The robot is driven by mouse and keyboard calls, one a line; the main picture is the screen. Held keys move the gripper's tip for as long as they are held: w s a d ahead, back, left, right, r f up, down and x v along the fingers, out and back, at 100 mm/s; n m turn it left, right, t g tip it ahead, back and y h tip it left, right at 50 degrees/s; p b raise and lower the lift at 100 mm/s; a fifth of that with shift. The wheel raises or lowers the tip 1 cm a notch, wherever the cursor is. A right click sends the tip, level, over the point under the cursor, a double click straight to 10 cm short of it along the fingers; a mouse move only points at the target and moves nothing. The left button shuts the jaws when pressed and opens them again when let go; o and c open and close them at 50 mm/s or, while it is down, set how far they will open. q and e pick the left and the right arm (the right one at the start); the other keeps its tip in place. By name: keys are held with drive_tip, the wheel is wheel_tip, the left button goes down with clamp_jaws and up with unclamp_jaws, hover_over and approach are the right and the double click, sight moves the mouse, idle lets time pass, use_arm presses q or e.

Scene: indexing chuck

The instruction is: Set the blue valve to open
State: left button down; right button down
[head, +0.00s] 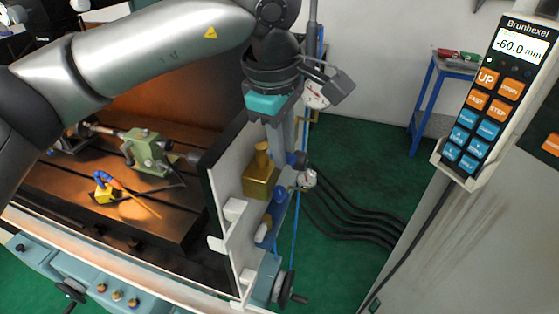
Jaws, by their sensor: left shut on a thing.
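My left gripper (286,146) points down and is shut at a small blue part, the blue valve (291,158), which is mostly hidden at the fingertips. The valve sits just above a round white gauge (307,180) on the equipment behind the machine's white panel. I cannot tell which way its handle points. My right gripper is not in view.
A control pendant (494,100) reading -60.0 mm is at the right. Black hoses (350,222) cross the green floor. A blue stand (428,95) is at the back.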

use_arm(q)
drive_tip(key=shift+w+d+n+b, duration=0.1)
drive_tip(key=shift+w+n+b, duration=0.15)
drive_tip(key=shift+n, duration=0.3)
drive_tip(key=shift+w+d+n+b, duration=0.1)
drive_tip(key=shift+n+b, duration=0.2)
drive_tip(key=shift+n, duration=0.25)
drive_tip(key=c, duration=0.8)
unclamp_jaws()
drive_tip(key=shift+o, duration=0.2)
drive_tip(key=shift+r, duration=0.1)
wheel_tip(320, 180, up, 15)
drive_tip(key=s, duration=0.3)
drive_tip(key=shift+a+p, duration=0.3)
drive_tip(key=shift+a, duration=0.15)
